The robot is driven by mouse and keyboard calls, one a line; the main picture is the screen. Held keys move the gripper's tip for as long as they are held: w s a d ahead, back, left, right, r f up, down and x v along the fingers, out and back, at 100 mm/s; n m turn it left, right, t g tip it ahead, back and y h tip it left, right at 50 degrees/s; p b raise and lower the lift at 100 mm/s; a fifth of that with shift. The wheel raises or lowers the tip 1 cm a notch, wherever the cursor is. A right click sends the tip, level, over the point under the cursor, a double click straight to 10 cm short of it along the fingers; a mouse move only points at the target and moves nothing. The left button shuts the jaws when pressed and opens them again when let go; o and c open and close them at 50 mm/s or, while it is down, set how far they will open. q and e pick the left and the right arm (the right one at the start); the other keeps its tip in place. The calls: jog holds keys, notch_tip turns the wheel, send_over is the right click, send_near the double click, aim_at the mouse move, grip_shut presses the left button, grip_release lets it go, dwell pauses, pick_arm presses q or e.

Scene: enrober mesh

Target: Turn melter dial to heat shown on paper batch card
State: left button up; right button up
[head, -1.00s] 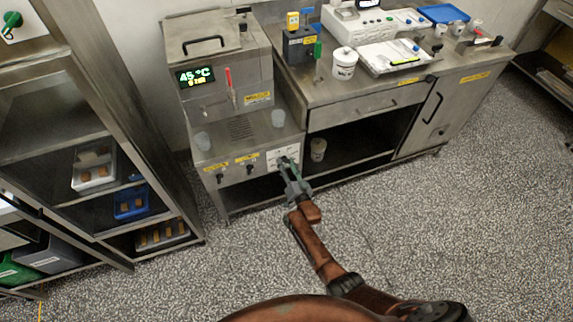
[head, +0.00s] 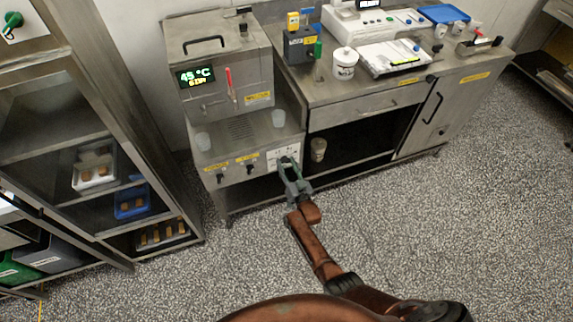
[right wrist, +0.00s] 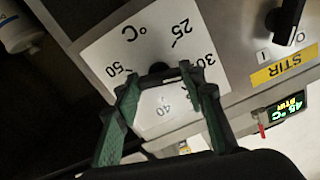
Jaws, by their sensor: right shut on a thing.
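The melter (head: 225,65) is a steel cabinet with a display (head: 196,77) reading 45 °C; its smaller second line is hard to read. Its white dial plate (head: 290,152) is on the low front panel. In the right wrist view the plate (right wrist: 115,45) shows 25, 30, 40 and 50 with °C. My right gripper (head: 287,163) is at the plate, its fingers (right wrist: 160,78) shut on the dark dial knob (right wrist: 158,70). The fingers partly hide the knob, so I cannot tell its pointer's setting. I cannot pick out the batch card. My left gripper is not in view.
Two other dark knobs (head: 249,169) with yellow labels are left of the dial. A bench (head: 365,105) with a white tub (head: 344,63) is right, a shelf rack (head: 120,130) left. The floor in front is clear.

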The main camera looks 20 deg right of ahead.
jog(key=o, duration=1.2)
jog(key=shift+c, duration=0.2)
jog(key=s, duration=1.2)
jog(key=shift+d, duration=0.15)
